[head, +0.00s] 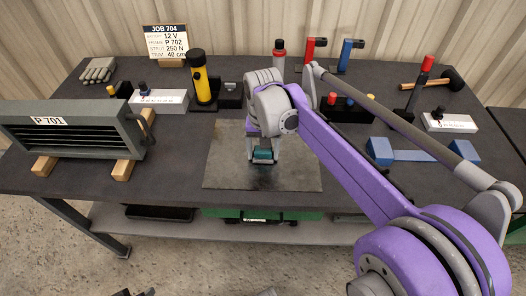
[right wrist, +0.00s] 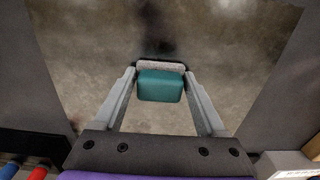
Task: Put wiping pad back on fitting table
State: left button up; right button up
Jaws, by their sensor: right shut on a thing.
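The wiping pad (head: 262,155) has a teal block body and a pale grey layer along one side. In the right wrist view the wiping pad (right wrist: 160,87) sits between the two fingers of my right gripper (right wrist: 160,74). My right gripper (head: 263,150) is shut on it, over the metal plate in the middle of the fitting table (head: 180,178). Whether the pad touches the plate or hangs just above it, I cannot tell. My left gripper cannot be made out.
The plate (head: 225,175) is otherwise bare. A louvred enclosure marked P 701 (head: 75,135) stands on wooden blocks at left. A yellow cylinder (head: 200,82) stands behind the plate. A blue cradle (head: 415,154) and mallet (head: 450,80) lie at right.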

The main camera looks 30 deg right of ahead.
jog(key=shift+f, duration=0.2)
jog(key=o, duration=1.5)
jog(key=shift+o, duration=0.2)
jog(key=shift+r, duration=0.15)
notch_tip(320, 180, up, 12)
jog(key=p, duration=0.2)
jog(key=shift+r, duration=0.1)
